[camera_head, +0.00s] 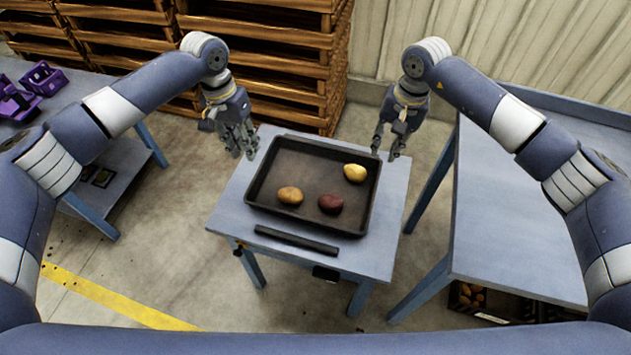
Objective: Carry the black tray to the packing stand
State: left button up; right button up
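The black tray (283,214) lies flat on a small grey-blue table (225,213) in the middle of the view. It holds a yellow potato (355,173), a tan potato (290,195) and a dark red potato (331,203). My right gripper (385,154) hangs by the tray's far right corner, also with fingers apart and empty. Neither gripper clearly touches the tray. I cannot tell which surface is the packing stand.
A dark bar (297,240) lies on the table in front of the tray. A larger bare table (510,225) stands at right, with a crate of potatoes (484,301) beneath. At left, a table (75,97) carries purple items (42,78). Wooden crates (275,65) are stacked behind.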

notch_tip(320, 180, up, 26)
jog(key=d+p, duration=0.1)
jog(key=p, duration=1.2)
jog(key=shift+s+d+p, duration=0.15)
jog(key=shift+s+p, duration=0.05)
jog(key=shift+p, duration=0.2)
